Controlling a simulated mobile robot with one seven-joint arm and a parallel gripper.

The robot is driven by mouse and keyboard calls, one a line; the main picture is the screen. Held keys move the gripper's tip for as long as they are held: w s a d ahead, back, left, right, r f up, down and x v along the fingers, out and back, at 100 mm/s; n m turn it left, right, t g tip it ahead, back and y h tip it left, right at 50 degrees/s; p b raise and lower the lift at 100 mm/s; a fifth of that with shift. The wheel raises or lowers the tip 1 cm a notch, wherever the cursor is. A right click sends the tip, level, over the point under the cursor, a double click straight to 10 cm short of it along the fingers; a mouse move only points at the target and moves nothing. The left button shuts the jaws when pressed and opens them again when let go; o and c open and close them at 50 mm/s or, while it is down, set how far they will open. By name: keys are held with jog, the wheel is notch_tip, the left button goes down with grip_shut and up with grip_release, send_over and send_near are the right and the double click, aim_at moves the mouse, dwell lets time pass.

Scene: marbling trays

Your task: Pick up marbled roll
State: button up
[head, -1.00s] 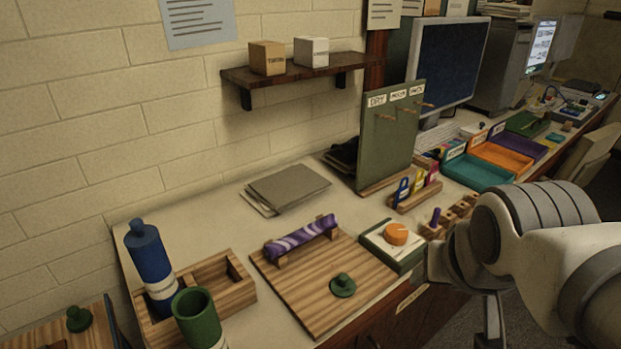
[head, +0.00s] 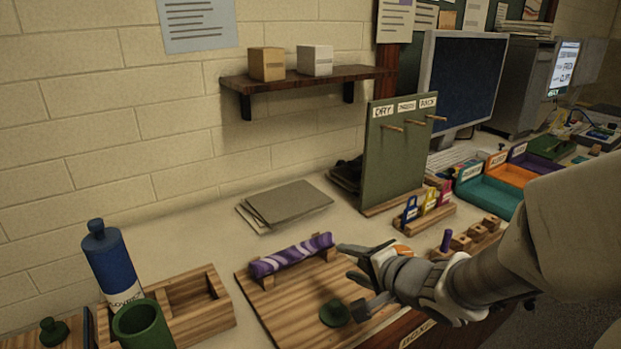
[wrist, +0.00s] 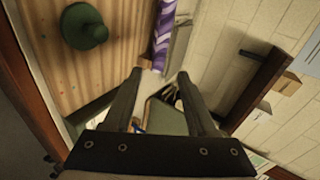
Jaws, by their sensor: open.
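The marbled roll (head: 291,256), purple with white swirls, lies across two wooden supports at the back of a striped wooden board (head: 284,309). In the wrist view the roll (wrist: 164,32) shows at the top, beyond my fingertips and partly cut off by the picture edge. My gripper (head: 352,265) is open and empty, just right of the roll's right end and apart from it. In the wrist view my gripper's two fingers (wrist: 158,75) are spread with nothing between them. A green knob (head: 335,313) stands on the board in front of the roll.
A blue bottle (head: 113,262) and a green cup (head: 143,326) stand at the left by a wooden divided tray (head: 204,318). Grey sheets (head: 288,205) lie behind the roll. A green pegboard (head: 394,155) stands at the back right. Bare tabletop surrounds the sheets.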

jog(key=a+y, duration=0.1)
jog(key=b, duration=0.2)
send_near(303, 253)
jog(key=shift+m, duration=0.3)
jog(key=x, duration=0.4)
jog(key=shift+a+f, duration=0.1)
jog(key=shift+f, duration=0.05)
jog(key=shift+b+x, duration=0.85)
jog(key=shift+x, duration=2.2)
grip_shut()
